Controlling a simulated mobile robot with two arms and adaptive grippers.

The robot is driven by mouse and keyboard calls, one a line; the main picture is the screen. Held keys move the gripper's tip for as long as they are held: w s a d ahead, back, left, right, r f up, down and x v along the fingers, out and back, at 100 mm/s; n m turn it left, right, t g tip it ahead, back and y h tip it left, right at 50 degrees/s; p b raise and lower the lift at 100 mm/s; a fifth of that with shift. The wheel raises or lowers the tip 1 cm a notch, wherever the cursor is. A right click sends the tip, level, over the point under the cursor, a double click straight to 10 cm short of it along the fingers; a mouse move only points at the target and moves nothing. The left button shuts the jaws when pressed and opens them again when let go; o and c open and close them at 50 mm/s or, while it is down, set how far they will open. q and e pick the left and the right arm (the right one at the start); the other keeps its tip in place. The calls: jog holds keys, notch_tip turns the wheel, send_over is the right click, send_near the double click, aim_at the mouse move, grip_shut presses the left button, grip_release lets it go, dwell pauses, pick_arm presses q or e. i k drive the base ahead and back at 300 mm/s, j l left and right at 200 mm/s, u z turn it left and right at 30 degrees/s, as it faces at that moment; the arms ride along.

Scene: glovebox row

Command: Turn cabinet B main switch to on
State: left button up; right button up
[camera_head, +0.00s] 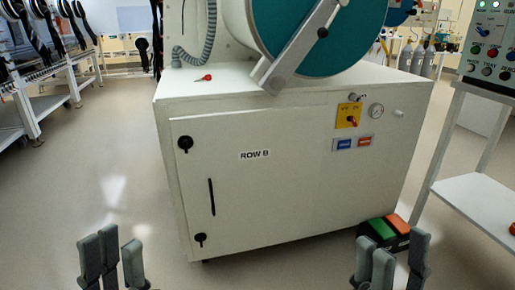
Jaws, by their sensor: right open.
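Cabinet B is the white cabinet (285,185) labelled ROW B in the middle of the head view. Its main switch is a small red knob (351,121) on a yellow plate (343,113) at the upper right of the front. The knob's setting is too small to read. My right gripper (394,258) is open and empty at the bottom right, low in front of the cabinet and apart from the switch. My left gripper (118,255) is at the bottom left, with a gap between its fingers and nothing seen in them.
A red key-like item (204,78) lies on the cabinet top. A green and orange pedal box (385,231) sits on the floor at right. A control panel on a stand (490,50) is farther right.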

aim_at(354, 121)
jog(key=i+l+u, duration=0.2)
jog(key=i, duration=0.2)
jog(key=i+l+u, duration=0.15)
jog(key=i+l, duration=0.15)
jog(key=i, duration=0.1)
